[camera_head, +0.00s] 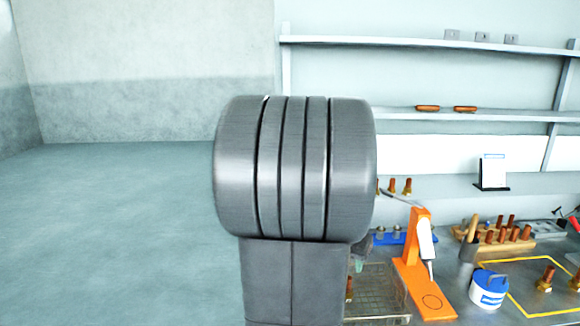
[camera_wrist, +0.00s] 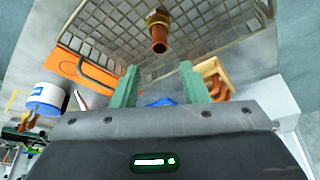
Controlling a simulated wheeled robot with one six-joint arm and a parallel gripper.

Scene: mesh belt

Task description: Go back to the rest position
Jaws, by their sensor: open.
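My gripper (camera_wrist: 158,82) shows in the wrist view as two green fingers spread apart, with nothing between them. Beyond the fingertips is a wire mesh tray or belt (camera_wrist: 98,28), with a copper-and-brass fitting (camera_wrist: 158,38) standing on it, apart from the fingers. In the head view my dark arm fills the middle and hides most of the gripper. The mesh (camera_head: 385,292) shows at the arm's lower right, and the fitting (camera_head: 349,288) is partly visible at the arm's edge.
Right of the mesh are an orange stand (camera_head: 418,255), a white tub with a blue lid (camera_head: 488,292) and a yellow-outlined area (camera_head: 512,314) with fittings. A wooden block of copper parts (camera_head: 497,240) sits behind. Wall shelves (camera_head: 420,42) are at the back. The floor (camera_head: 110,220) at left is clear.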

